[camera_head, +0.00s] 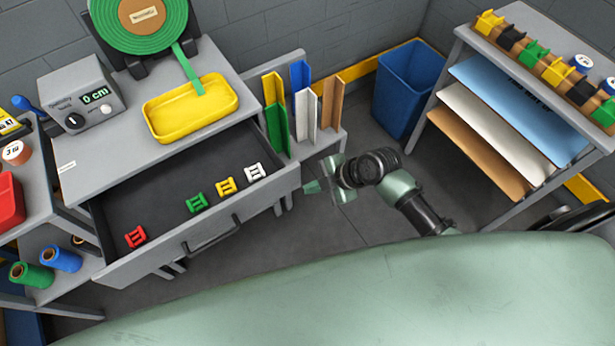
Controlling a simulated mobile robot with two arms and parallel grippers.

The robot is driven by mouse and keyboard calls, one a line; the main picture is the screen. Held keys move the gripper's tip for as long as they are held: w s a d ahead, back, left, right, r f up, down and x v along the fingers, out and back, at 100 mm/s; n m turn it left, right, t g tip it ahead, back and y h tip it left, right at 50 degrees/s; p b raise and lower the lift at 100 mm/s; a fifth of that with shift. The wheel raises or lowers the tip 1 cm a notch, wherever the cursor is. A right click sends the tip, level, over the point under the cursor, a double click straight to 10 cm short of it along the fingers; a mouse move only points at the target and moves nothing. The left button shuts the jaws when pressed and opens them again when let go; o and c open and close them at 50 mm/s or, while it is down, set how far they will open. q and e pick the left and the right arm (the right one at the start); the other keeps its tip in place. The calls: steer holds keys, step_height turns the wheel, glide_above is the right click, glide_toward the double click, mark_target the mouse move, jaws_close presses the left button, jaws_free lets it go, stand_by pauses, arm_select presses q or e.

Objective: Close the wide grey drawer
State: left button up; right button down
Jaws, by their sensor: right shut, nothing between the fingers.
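The wide grey drawer (262,198) is pulled open under the grey workbench, and its dark inside shows. A dark bar handle (212,236) is on its front panel. In the drawer lie a red piece (135,237), a green piece (196,203), a yellow piece (226,187) and a white piece (253,172). My right gripper (316,186) is shut and empty, just right of the drawer front's right end. A small gap seems to separate them, but I cannot tell its depth. My left gripper is out of view.
On the workbench stand a yellow tray (190,107), a grey display box (82,92) and a green reel (140,20). Coloured upright profiles (302,105) stand behind my right gripper. A blue bin (408,88) and a sheet rack (500,110) are at right. The floor before the drawer is clear.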

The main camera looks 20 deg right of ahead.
steer(key=shift+w+a, duration=0.15)
steer(key=shift+w, duration=0.5)
steer(key=shift+w+a, duration=0.15)
steer(key=shift+w, duration=0.5)
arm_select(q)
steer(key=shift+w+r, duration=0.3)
